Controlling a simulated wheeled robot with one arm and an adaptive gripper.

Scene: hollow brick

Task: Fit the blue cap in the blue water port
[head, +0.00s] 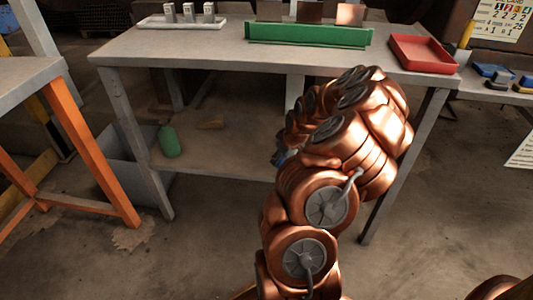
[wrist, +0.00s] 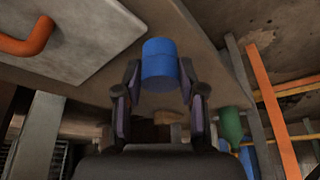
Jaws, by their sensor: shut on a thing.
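The blue cap (wrist: 160,62) is a short blue cylinder in the wrist view. My gripper (wrist: 159,78) is shut on it, with one dark finger on each side. In the head view my copper arm hides most of the gripper; a small blue patch (head: 280,158) shows at the arm's left edge, and I cannot tell whether it is the cap. I cannot make out the blue water port in either view.
A grey panel (wrist: 95,45) with an orange handle (wrist: 28,38) is at the wrist view's upper left. A green bottle (head: 168,142) stands on the lower shelf.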

